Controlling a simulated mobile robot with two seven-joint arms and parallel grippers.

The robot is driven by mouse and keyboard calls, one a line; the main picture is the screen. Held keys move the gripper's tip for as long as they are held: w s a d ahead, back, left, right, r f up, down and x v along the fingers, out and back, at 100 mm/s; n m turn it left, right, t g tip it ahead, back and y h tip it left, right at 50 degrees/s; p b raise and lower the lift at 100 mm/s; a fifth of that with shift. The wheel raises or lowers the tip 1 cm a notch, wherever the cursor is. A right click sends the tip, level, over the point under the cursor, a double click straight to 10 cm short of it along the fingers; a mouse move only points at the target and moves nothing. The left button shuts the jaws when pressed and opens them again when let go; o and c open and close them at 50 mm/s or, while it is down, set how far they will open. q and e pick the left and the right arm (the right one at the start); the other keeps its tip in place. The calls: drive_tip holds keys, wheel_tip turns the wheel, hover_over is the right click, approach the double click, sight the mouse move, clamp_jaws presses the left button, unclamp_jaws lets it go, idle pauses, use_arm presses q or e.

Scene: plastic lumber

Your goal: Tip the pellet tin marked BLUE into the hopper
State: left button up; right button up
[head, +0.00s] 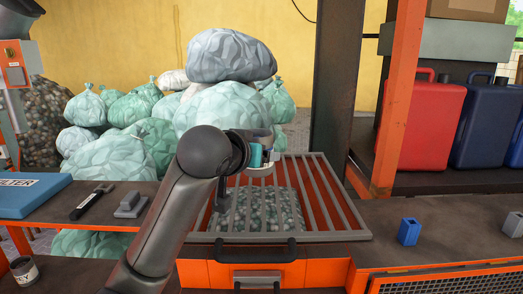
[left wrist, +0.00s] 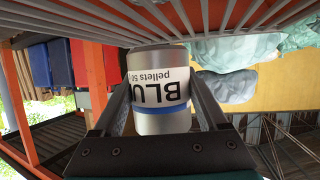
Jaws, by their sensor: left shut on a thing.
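The grey tin (left wrist: 160,118) with a white label and blue band shows in the left wrist view; "BLU" and "pellets" are readable. My left gripper (left wrist: 160,112) is shut on it. The wrist picture is upside down, and the tin looks roughly upright in it. In the head view my left gripper (head: 257,158) is above the back of the hopper's barred grate, and hides part of the tin. The orange hopper (head: 330,190) has grey bars across its top, with grey-green pellets visible beneath them. My right gripper is not in view.
Another tin (head: 25,270), its label ending in "EY", stands at the lower left. A blue folder-like box (head: 30,195), a black tool (head: 90,202) and a grey block lie on the left shelf. A blue block (head: 408,231) sits right of the hopper. Filled bags (head: 225,105) are piled behind.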

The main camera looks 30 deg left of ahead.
use_arm(q)
drive_tip(key=shift+s+d+n, duration=0.2)
drive_tip(key=shift+n, duration=0.1)
drive_tip(key=shift+s+d+f+n+h, duration=0.1)
drive_tip(key=shift+d+f+n+h, duration=0.35)
drive_tip(key=shift+n+h, duration=0.3)
drive_tip(key=shift+d+f+n+h, duration=0.35)
drive_tip(key=shift+d+n+h, duration=0.1)
drive_tip(key=shift+n+h, duration=0.25)
drive_tip(key=shift+d+f+n+h, duration=0.25)
drive_tip(key=shift+d+n+h, duration=0.1)
drive_tip(key=shift+n+h, duration=0.25)
drive_tip(key=shift+d+f+n+h, duration=0.25)
drive_tip(key=shift+d+n+h, duration=0.1)
drive_tip(key=shift+n, duration=0.3)
drive_tip(key=n, duration=0.1)
drive_tip(key=h, duration=0.1)
drive_tip(key=n+h, duration=0.1)
drive_tip(key=shift+d+f+n+t, duration=0.25)
drive_tip(key=shift+f+n+t, duration=0.05)
drive_tip(key=shift+d+f+n+t+h, duration=0.1)
drive_tip(key=shift+d+n+t+h, duration=0.1)
drive_tip(key=shift+n+h, duration=0.3)
drive_tip(key=shift+d+f+n+t+h, duration=0.1)
drive_tip(key=shift+n+t+h, duration=0.1)
drive_tip(key=shift+n, duration=0.5)
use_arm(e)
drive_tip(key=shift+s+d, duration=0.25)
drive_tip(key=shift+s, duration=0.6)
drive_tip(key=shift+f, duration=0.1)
